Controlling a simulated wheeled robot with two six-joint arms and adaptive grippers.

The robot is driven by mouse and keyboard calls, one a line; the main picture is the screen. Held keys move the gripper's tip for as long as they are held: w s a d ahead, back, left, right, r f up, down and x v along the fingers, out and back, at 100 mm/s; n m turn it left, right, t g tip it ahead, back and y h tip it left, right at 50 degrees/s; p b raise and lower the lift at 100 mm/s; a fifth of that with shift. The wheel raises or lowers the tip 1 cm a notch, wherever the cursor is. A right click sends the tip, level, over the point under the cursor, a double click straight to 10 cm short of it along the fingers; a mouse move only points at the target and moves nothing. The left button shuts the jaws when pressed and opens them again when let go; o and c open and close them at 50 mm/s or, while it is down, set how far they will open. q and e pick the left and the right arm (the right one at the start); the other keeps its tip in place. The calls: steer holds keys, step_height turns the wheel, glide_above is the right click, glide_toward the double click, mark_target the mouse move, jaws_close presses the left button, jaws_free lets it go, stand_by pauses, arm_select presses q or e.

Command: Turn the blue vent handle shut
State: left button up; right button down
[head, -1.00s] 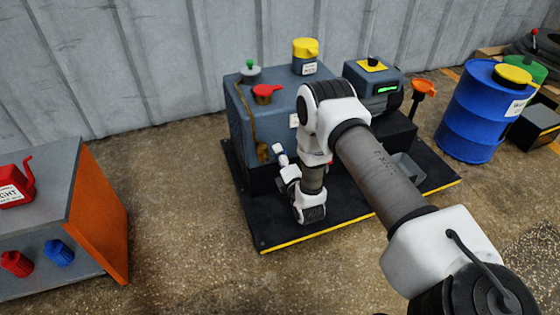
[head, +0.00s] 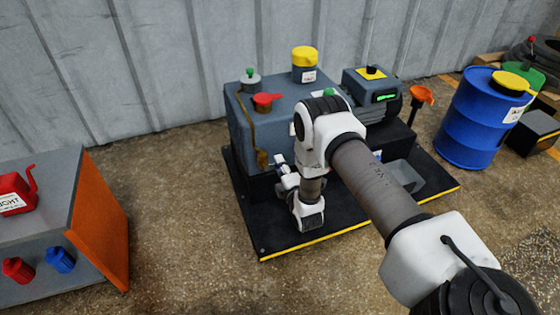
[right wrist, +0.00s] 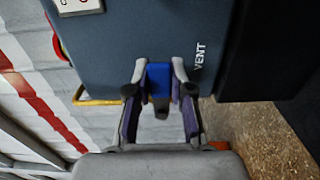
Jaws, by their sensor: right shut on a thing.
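The blue vent handle (right wrist: 159,74) shows in the right wrist view, in front of the grey-blue housing (right wrist: 130,40) with the white VENT label (right wrist: 200,56) to its right. My right gripper (right wrist: 159,82) is shut on the blue handle, one finger on each side of it. In the head view my right arm reaches down to the front of the grey-blue machine (head: 240,125); the arm hides the handle there. The left gripper is not in view.
The machine stands on a black base (head: 350,215) with a yellow front edge. An orange-sided cabinet (head: 100,225) is at the left and a blue drum (head: 470,125) at the right. Bare floor lies between cabinet and base.

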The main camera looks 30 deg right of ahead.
steer(key=c, duration=1)
jaws_free()
steer(key=v, duration=0.7)
steer(key=shift+s, duration=0.25)
